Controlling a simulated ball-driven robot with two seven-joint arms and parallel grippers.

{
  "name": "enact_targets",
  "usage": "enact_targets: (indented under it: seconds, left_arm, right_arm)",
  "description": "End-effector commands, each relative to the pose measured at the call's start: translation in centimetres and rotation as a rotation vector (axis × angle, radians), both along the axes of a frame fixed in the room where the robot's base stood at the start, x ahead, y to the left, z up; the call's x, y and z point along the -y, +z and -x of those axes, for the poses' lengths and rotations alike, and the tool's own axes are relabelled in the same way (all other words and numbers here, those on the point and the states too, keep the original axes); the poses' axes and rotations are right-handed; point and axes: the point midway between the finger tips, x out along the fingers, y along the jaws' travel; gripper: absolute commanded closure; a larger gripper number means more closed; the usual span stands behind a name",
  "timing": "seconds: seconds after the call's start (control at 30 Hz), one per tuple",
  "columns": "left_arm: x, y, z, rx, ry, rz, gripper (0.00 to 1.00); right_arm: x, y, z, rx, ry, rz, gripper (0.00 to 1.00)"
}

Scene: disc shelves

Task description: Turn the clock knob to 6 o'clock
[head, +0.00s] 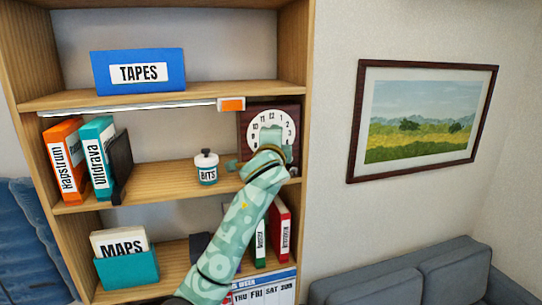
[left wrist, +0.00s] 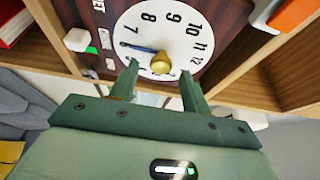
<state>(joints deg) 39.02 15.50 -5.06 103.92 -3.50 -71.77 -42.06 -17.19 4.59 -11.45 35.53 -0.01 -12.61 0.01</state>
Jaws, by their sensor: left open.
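The clock has a brown square board (head: 247,122) and a white dial (head: 256,122), at the right of the middle shelf. My left gripper (head: 270,138) is in front of it and hides the dial's middle and lower part. In the left wrist view the dial (left wrist: 180,35) appears rotated, with a yellow knob (left wrist: 160,63) and a dark blue hand (left wrist: 142,49). The hand points left, near where the 6 sits; that numeral is hard to read. My left gripper (left wrist: 158,76) is open, with a fingertip to either side of the knob; contact cannot be told.
A white jar marked BITS (head: 207,168) stands left of the clock. An orange-ended bar (head: 231,104) runs under the shelf above. Binders (head: 66,158) stand farther left, and red and green binders (head: 281,232) below. A picture (head: 422,115) hangs on the right wall.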

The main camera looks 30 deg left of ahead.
Motion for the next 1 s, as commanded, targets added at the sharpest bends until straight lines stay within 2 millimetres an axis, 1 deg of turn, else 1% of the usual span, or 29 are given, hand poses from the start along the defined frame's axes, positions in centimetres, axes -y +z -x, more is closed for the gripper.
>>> enact_targets:
  seconds: [0.03, 0.3, 0.4, 0.5, 0.6, 0.7, 1.0]
  left_arm:
    - [0.5, -0.3, 0.9, 0.003, -0.003, 0.002, 0.53]
    - [3.9, -0.4, 7.5, 0.003, -0.004, 0.003, 0.53]
    - [5.0, -0.4, 9.6, 0.002, -0.004, 0.004, 0.53]
    - [5.8, -0.3, 11.3, 0.001, -0.002, 0.003, 0.53]
    - [6.3, -0.2, 12.4, 0.000, -0.002, 0.002, 0.53]
    - [6.6, -0.2, 13.0, -0.001, -0.001, 0.002, 0.53]
    - [6.7, -0.1, 13.1, -0.002, 0.000, 0.000, 0.53]
  right_arm:
    - [0.0, -0.6, 0.0, 0.000, 0.000, 0.000, 1.00]
    - [0.0, -2.6, 0.0, -0.001, 0.000, -0.001, 1.00]
    - [0.0, -3.0, 0.0, -0.001, 0.000, -0.001, 1.00]
    - [0.0, -3.4, 0.1, -0.001, 0.000, -0.001, 1.00]
    - [0.0, -3.5, 0.1, -0.001, 0.000, -0.001, 1.00]
    - [0.0, -3.6, 0.1, -0.001, 0.000, -0.001, 1.00]
    - [-0.1, -3.6, 0.1, -0.001, 0.000, -0.001, 1.00]
